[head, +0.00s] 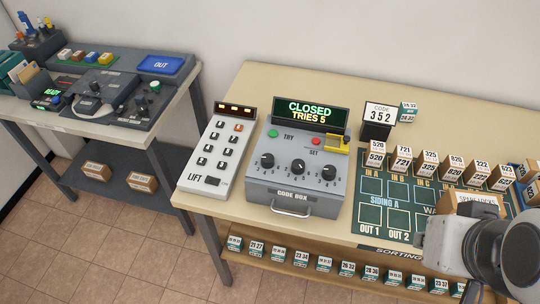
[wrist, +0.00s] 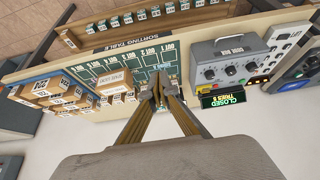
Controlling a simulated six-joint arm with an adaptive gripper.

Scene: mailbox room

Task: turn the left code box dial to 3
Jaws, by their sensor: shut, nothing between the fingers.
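The grey code box (head: 293,193) stands on the table with three black dials in a row. The left dial (head: 267,160) is nearest the lift panel; its setting is too small to read. The middle dial (head: 298,166) and right dial (head: 329,172) are beside it. The display (head: 310,112) reads CLOSED, TRIES 5. In the wrist view the scene is upside down and the left dial (wrist: 252,66) is at the right of the row. My gripper (wrist: 158,90) is shut and empty over the sorting table, apart from the code box. In the head view its fingers are not visible.
Several numbered boxes (head: 404,158) stand on the green sorting mat (head: 370,214) at right. A yellow part (head: 337,144) sits beside the SET button.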

